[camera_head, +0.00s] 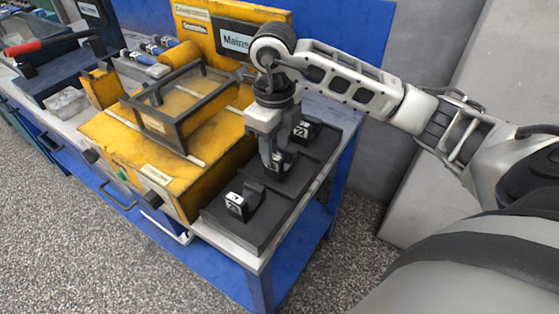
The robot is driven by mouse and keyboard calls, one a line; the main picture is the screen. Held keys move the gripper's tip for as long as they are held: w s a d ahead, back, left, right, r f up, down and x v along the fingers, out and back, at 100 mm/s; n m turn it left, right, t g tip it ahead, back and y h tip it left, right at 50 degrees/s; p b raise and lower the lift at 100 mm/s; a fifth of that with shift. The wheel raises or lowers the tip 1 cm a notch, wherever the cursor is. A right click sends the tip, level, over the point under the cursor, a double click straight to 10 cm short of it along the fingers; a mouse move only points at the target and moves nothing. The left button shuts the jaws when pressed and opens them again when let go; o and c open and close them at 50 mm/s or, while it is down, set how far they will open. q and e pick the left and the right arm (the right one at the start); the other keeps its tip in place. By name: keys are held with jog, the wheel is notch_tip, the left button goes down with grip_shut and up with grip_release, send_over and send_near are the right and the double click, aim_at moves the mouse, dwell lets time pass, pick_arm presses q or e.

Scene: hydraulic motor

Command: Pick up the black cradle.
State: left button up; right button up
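One black block (238,203) is at the front, and another (303,131) is at the back. I cannot tell which of these black pieces is the cradle. My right gripper (272,158) points down over the middle of the base, at a third labelled block (276,166) between the other two. Its fingers partly hide that block, and I cannot tell whether they grip it. My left gripper is out of view.
A large yellow machine (120,130) with a dark frame handle (182,124) on top stands directly left of the black base. A yellow upright panel (205,22) with signs is behind. The blue bench (225,262) ends at the right, with speckled floor in front.

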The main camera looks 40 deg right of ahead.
jog(key=f, duration=0.4)
jog(key=shift+a, duration=0.25)
grip_shut()
jog(key=shift+r, duration=0.1)
